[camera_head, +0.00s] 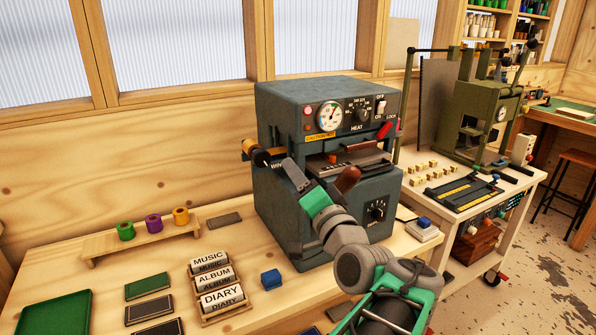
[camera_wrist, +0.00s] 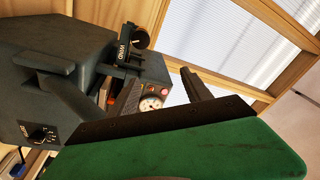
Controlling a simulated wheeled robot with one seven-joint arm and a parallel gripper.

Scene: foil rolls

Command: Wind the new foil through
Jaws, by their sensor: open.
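The dark grey stamping machine (camera_head: 325,115) stands on the bench with a dial, a switch and a lock knob on its front. A black winding knob with a brass-coloured ring (camera_head: 257,155) sticks out at its left; the knob also shows in the wrist view (camera_wrist: 140,38), by a "WIND" label. My gripper (camera_head: 291,170) is open, just right of the knob and in front of the machine. Its dark fingers show in the wrist view (camera_wrist: 162,92), apart from the knob, with nothing seen between them. I cannot make out the foil's path inside the machine.
A wooden rack (camera_head: 140,240) holds green, purple and orange rolls at the left. Label blocks (camera_head: 222,290), a blue block (camera_head: 270,279) and a green tray (camera_head: 58,312) lie in front. A brown-handled lever (camera_head: 347,180) stands close to my arm.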

